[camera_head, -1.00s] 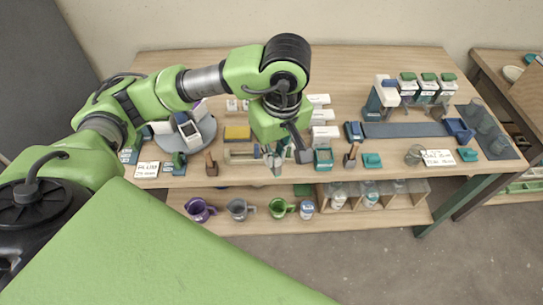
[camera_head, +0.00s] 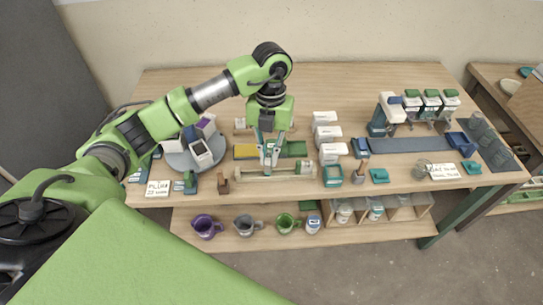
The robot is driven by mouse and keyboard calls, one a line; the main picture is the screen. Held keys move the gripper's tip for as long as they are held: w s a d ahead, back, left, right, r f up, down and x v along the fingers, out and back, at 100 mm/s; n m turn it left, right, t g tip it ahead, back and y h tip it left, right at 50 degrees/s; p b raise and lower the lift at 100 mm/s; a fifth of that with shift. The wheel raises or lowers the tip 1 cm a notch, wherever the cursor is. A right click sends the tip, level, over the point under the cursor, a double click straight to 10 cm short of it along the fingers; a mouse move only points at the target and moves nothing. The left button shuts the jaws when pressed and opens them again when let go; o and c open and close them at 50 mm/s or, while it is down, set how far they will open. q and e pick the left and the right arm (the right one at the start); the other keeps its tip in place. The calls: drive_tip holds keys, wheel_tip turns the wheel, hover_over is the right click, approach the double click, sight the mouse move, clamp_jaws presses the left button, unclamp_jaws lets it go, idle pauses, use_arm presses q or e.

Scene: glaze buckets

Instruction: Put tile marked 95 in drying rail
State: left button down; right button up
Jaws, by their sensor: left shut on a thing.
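My left gripper (camera_head: 268,150) points down over the middle of the table, its fingers close together on a small pale piece between the tips. That piece is mostly hidden, so I cannot read a 95 on it. A beige slotted rail (camera_head: 300,170), which looks like the drying rail, lies just below and in front of the fingertips. I cannot tell whether the held piece touches it. My right gripper is not in view.
A yellow pad (camera_head: 245,150) and a green pad (camera_head: 295,149) lie behind the rail. White boxes (camera_head: 328,134) stand to the right, a round grey turntable (camera_head: 176,159) to the left. Mugs (camera_head: 205,226) stand on the lower shelf. The table's back is clear.

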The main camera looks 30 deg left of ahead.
use_arm(q)
drive_tip(key=w+a+f+n, duration=0.1)
drive_tip(key=a+f+n, duration=0.1)
drive_tip(key=n, duration=0.5)
drive_tip(key=w+a+f+n+t+b, duration=0.1)
drive_tip(key=a+f+n, duration=0.2)
drive_tip(key=n, duration=0.4)
drive_tip(key=w+a+f+n+t+b, duration=0.1)
drive_tip(key=a+f+n, duration=0.2)
drive_tip(key=n, duration=0.4)
drive_tip(key=shift+f+h, duration=0.4)
drive_tip(key=shift+f, duration=0.35)
drive_tip(key=shift+f+b, duration=0.9)
drive_tip(key=shift+f, duration=0.5)
drive_tip(key=shift+f, duration=0.3)
drive_tip(key=c, duration=2)
unclamp_jaws()
drive_tip(key=shift+r, duration=0.1)
